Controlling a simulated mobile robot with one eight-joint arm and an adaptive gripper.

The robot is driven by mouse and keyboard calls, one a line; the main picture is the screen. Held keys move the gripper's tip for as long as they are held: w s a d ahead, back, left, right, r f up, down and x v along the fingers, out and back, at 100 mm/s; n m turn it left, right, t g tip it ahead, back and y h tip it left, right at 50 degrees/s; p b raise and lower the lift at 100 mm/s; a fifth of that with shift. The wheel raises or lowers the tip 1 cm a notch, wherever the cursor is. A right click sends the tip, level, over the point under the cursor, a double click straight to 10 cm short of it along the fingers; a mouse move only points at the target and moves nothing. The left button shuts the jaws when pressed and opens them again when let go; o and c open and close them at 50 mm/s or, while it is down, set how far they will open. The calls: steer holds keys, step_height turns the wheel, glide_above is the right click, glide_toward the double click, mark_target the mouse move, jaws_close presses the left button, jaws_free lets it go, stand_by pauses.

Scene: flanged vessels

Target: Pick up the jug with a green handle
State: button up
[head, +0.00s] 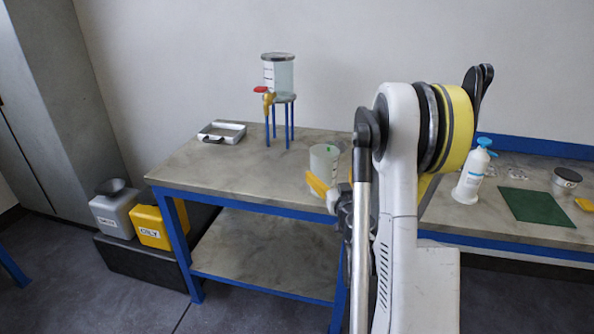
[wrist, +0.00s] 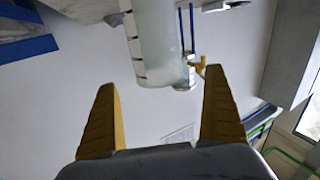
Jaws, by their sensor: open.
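The jug (head: 324,160) is a translucent cylinder on the bench, just left of my arm, with a small green patch near its top. Its handle is not clearly visible. In the wrist view, where the scene is upside down, the jug (wrist: 152,40) shows dark graduation marks and lies in line with the space between my fingers. My gripper (head: 325,190) is in front of the jug in the head view, partly hidden by my arm. In the wrist view my gripper (wrist: 160,85) has two yellow fingers spread apart with nothing held between them.
A clear vessel (head: 284,76) with a red-handled tap stands on a blue-legged stand behind the jug. A metal tray (head: 221,132) lies to the left. A white pump bottle (head: 473,174) and green mat (head: 537,206) are right of my arm. Bench space left of the jug is clear.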

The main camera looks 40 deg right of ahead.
mark_target(327, 165)
steer(key=p+x, duration=0.1)
steer(key=x, duration=0.3)
steer(key=shift+d, duration=0.15)
steer(key=b+x, duration=0.1)
steer(key=x, duration=0.4)
steer(key=shift+w+d+b, duration=0.25)
steer(key=shift+d+b, duration=0.05)
steer(key=shift+b, duration=0.05)
steer(key=shift+w+r, duration=0.15)
steer(key=shift+w, duration=0.05)
steer(key=c, duration=1.3)
